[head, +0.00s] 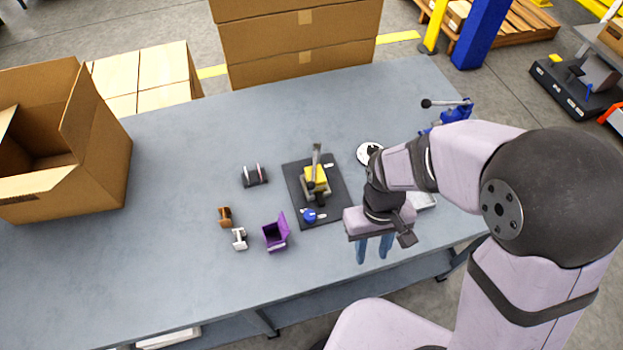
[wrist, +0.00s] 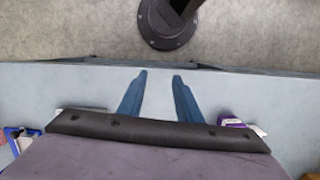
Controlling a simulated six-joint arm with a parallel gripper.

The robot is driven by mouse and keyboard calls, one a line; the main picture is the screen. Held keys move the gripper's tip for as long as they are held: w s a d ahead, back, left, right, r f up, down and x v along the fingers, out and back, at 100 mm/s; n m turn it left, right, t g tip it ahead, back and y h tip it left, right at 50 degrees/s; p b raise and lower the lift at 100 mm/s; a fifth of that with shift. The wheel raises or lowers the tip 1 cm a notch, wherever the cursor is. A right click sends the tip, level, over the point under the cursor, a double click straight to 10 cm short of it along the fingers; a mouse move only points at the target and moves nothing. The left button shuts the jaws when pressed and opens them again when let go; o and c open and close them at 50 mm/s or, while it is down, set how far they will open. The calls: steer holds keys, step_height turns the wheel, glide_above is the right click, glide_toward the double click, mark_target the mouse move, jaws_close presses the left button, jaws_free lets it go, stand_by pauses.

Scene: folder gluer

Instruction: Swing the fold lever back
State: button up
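A black base plate (head: 335,208) lies near the middle of the table. On it is a yellow block (head: 315,180) with a grey-and-black lever (head: 316,155) standing up from it. I take this as the fold lever, though its parts are small. A blue knob (head: 309,215) sits at the plate's front. My gripper (head: 374,262) is to the right of the plate and nearer the table's front edge, apart from it. In the wrist view its two blue fingers (wrist: 159,74) are parted with nothing between them. The lever does not show in the wrist view.
A purple open box (head: 276,234), small brown (head: 225,216) and white (head: 239,238) pieces, and a black holder (head: 255,176) stand left of the plate. A blue device with a black-ended handle (head: 452,112) is at back right. A large carton (head: 95,150) occupies the left end.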

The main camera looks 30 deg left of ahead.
steer(key=w+a+n, duration=0.2)
steer(key=w+a, duration=0.2)
steer(key=a, duration=1)
step_height(320, 180, up, 7)
steer(key=m+t+y, duration=0.1)
steer(key=t+y, duration=0.1)
glide_above(311, 183)
steer(key=shift+w+a, duration=0.25)
steer(key=shift+a, duration=0.2)
steer(key=shift+s+d+f+h, duration=0.15)
steer(key=shift+s+d+h, duration=0.15)
steer(key=shift+d, duration=0.15)
steer(key=shift+f+p, duration=1.4)
steer(key=shift+f, duration=2.25)
jaws_close()
